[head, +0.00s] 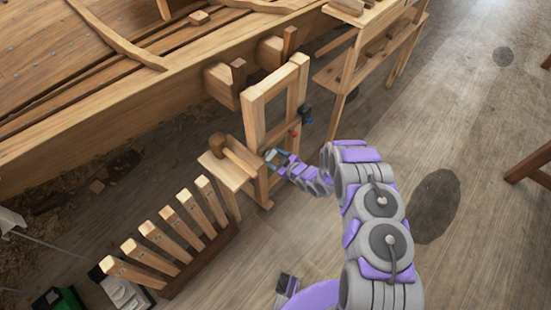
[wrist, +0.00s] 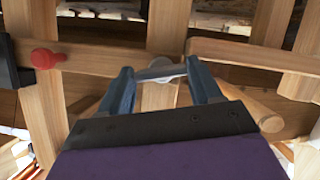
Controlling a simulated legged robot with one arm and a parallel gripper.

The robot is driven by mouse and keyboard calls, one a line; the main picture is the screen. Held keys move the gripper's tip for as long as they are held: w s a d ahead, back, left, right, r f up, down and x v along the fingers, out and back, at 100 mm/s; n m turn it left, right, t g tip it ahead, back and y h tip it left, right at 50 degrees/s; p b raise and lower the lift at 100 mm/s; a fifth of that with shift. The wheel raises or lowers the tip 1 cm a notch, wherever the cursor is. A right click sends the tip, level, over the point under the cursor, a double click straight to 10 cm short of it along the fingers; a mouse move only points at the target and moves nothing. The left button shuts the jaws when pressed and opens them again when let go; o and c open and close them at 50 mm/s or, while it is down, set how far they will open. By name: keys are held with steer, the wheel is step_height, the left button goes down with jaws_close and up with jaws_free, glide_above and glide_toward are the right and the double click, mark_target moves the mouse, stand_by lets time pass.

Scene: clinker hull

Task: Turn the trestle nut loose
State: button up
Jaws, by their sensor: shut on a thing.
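The trestle (head: 252,128) is an upright wooden frame beside the hull. My gripper (head: 276,158) reaches the lower part of its front side. In the wrist view my gripper (wrist: 160,70) has its two blue-grey fingers closed in on the trestle nut (wrist: 162,63), a small pale grey metal piece at the wooden rail. The fingers stand on either side of it, and the gripper is shut on it. The nut's turn angle and thread are hidden. In the head view the fingers cover the nut.
A red knob (head: 294,133) and a dark clamp-like piece (head: 306,114) sit on the trestle's right side. A wooden mallet (head: 236,154) lies on a small stand at left. Several upright slats (head: 175,232) stand in front. A shelf stands at upper right; the right-hand floor is mostly clear.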

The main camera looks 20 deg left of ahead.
steer(key=shift+r+p, duration=0.1)
steer(key=shift+p, duration=0.2)
steer(key=shift+c, duration=0.4)
steer(key=shift+n+t, duration=0.3)
steer(key=n+t+p, duration=0.1)
steer(key=n+p, duration=0.1)
steer(key=shift+s+a+p, duration=0.1)
steer(key=shift+s+p, duration=0.05)
steer(key=shift+p, duration=0.25)
steer(key=shift+s+n+t+p, duration=0.15)
steer(key=shift+n+t+p, duration=0.5)
steer(key=shift+n, duration=0.15)
steer(key=shift+d, duration=0.25)
